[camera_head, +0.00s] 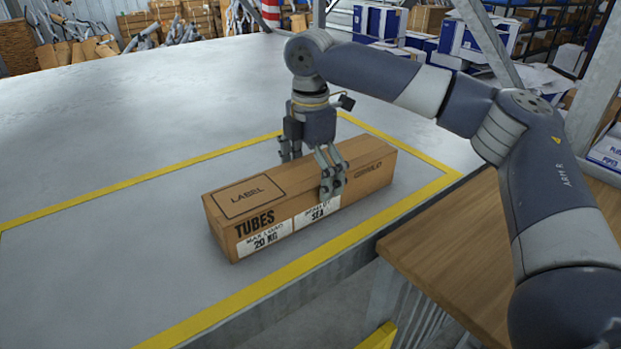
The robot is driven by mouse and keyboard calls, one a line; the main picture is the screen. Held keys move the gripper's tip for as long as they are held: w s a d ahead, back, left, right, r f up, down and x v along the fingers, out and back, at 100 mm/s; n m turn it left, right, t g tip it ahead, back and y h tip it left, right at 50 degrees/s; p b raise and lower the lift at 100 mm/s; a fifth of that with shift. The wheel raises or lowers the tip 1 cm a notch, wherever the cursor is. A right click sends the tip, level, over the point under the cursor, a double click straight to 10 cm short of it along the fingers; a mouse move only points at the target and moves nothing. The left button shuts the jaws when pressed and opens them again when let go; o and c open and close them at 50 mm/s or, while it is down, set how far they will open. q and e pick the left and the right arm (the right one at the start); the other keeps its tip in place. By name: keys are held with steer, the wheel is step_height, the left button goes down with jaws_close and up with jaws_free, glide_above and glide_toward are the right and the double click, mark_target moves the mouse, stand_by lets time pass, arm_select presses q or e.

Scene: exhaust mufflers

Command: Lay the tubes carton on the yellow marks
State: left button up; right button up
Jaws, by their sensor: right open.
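The tubes carton (270,205) is a long brown box with "TUBES" and white labels on its near side. It lies flat on a grey surface, inside the outline of yellow marks (290,273), near its front right corner. A strip of grey shows between the carton and the front yellow line. My right gripper (311,167) is open and straddles the carton near its middle, one finger on the near side and one on the far side. Whether the fingers touch the carton is hard to tell. My left gripper is not in view.
A wooden-topped bench (470,250) adjoins the grey surface (120,130) at the right front. Blue and white boxes (380,22) and shelving stand behind at the right. Metal pipes and wooden crates (137,25) stand at the back left. The grey surface left of the carton is clear.

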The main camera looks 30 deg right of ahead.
step_height(320, 180, up, 10)
steer(key=shift+a+r+b, duration=0.1)
steer(key=shift+b, duration=0.7)
steer(key=shift+s+r, duration=0.1)
steer(key=shift+r, duration=0.6)
